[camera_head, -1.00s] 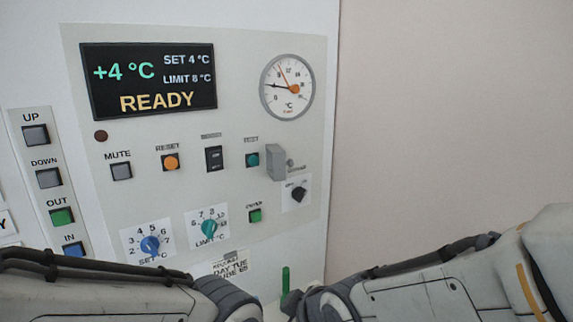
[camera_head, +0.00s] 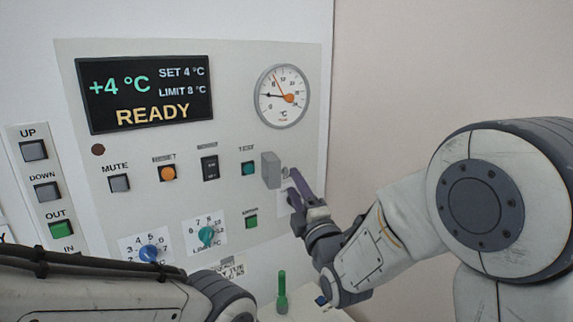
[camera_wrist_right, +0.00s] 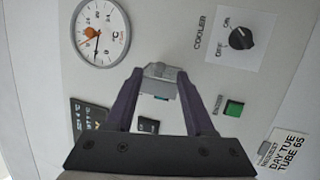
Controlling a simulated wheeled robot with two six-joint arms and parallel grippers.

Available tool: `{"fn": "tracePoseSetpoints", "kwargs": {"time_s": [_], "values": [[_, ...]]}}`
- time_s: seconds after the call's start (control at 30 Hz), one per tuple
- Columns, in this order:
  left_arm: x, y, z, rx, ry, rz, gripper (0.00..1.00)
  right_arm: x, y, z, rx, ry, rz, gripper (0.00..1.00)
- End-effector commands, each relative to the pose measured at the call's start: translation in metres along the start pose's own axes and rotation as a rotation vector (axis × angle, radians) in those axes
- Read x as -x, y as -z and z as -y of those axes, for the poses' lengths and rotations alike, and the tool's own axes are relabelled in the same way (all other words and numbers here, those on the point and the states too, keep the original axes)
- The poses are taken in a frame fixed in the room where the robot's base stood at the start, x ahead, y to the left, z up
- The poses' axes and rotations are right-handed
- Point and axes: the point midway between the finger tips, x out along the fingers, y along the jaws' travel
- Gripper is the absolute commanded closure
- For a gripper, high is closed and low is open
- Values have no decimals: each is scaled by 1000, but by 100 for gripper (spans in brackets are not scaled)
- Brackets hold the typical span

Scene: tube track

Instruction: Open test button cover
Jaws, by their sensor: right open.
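The teal TEST button (camera_head: 248,168) is on the upright panel. The grey cover (camera_head: 270,170) stands out from the panel just right of the button in the head view. My right gripper (camera_head: 294,184) is by the cover's right side, in front of the panel. In the right wrist view, its two purple fingers (camera_wrist_right: 160,76) are apart, and the grey cover (camera_wrist_right: 161,87) shows between their tips; I cannot tell whether they touch it. A sliver of teal (camera_wrist_right: 162,97) shows beneath the cover there. My left arm crosses the lower left; its gripper is out of view.
The dial gauge (camera_head: 282,97) is above the cover. The orange RESET button (camera_head: 167,173) and a black switch (camera_head: 210,167) are to the left. The COOLER knob (camera_wrist_right: 241,38) and a green button (camera_wrist_right: 234,107) are close by. A green tube (camera_head: 282,291) stands below.

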Motion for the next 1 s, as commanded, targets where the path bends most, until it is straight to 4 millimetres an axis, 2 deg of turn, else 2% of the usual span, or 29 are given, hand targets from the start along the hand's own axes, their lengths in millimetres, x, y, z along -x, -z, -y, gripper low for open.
{"fn": "tracePoseSetpoints", "kwargs": {"time_s": [0.03,0.3,0.5,0.73,0.87,0.9,1.0], "values": [[12,1,-1,0,0,0,50,-12,0,-5,-1,2,0,46],[33,2,-2,-4,0,0,50,-52,0,-3,-2,3,0,46],[36,2,-3,-6,0,0,50,-62,0,0,-3,1,0,46],[36,2,-3,-5,0,0,50,-62,0,0,-3,2,0,46],[36,2,-3,-5,0,0,50,-62,0,0,-3,2,0,96],[36,2,-3,-5,0,0,50,-62,0,0,-3,2,0,100],[36,2,-3,-5,0,0,50,-62,0,0,-3,2,0,100]]}}
